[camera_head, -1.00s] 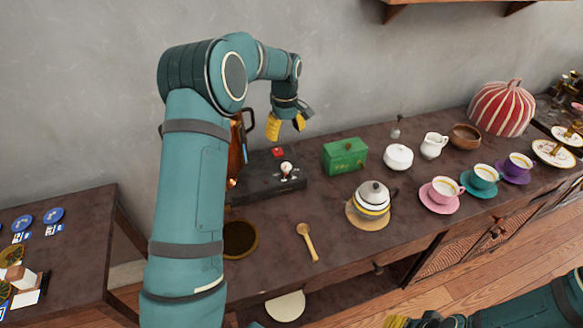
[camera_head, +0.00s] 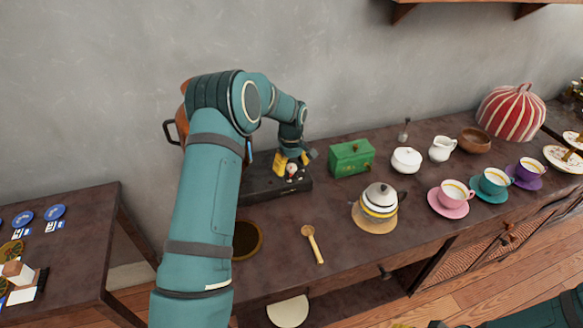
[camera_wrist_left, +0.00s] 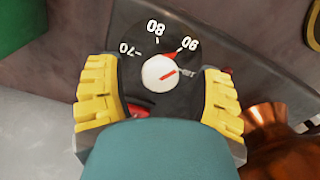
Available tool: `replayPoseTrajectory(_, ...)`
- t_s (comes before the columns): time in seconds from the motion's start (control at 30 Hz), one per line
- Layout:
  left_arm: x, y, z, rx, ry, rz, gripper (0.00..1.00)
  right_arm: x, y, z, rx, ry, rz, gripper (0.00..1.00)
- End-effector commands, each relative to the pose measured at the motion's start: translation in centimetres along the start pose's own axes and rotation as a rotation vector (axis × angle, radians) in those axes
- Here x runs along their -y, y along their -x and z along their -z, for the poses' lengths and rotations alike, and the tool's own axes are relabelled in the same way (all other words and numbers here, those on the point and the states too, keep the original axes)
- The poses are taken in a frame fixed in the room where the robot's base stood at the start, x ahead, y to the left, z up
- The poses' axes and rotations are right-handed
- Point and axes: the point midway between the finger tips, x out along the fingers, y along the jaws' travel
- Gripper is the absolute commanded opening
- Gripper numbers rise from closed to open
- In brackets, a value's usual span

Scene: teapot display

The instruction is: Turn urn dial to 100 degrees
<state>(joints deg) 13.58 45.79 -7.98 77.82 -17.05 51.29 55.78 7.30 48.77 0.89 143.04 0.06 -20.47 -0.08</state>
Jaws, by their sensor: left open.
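The urn dial is a white round knob (camera_wrist_left: 158,73) with a red mark, on a dark control base (camera_head: 262,188). In the left wrist view the scale reads 70, 80 and 90, with a red pointer close to 90; no 100 mark is readable. The knob also shows in the head view (camera_head: 292,171). My left gripper (camera_head: 291,162) is open over the base, its yellow fingers on either side of the dial and apart from the knob. The copper urn (camera_wrist_left: 272,130) is mostly behind my left arm in the head view. My right gripper (camera_head: 437,324) barely shows at the bottom edge.
A green box (camera_head: 351,158) stands right of the base, with a white lidded pot (camera_head: 406,161) beyond. A striped teapot (camera_head: 379,202), wooden spoon (camera_head: 313,243) and dark round dish (camera_head: 246,239) lie in front. Cups on saucers stand farther right. A red button (camera_wrist_left: 138,111) is beside the dial.

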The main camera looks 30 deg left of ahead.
Motion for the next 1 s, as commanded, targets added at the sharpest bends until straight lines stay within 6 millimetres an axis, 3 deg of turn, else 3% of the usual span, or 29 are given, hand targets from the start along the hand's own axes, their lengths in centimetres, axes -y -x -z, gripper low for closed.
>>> replayPoseTrajectory(0.3, 0.0, -0.19, -0.01, 0.0, 0.0, 0.0, 0.69, -0.01, -0.02, 0.03, -0.001, 0.0, 0.0, 0.47)
replayPoseTrajectory(0.5, 0.0, -0.19, 0.0, 0.0, 0.0, 0.0, 0.0, -0.01, -0.02, 0.02, -0.001, 0.0, 0.0, 0.47)
replayPoseTrajectory(1.0, 0.02, -0.17, -0.02, 0.0, -0.1, 0.001, 0.0, 0.16, 0.43, -0.02, 0.002, 0.0, 0.0, 0.47)
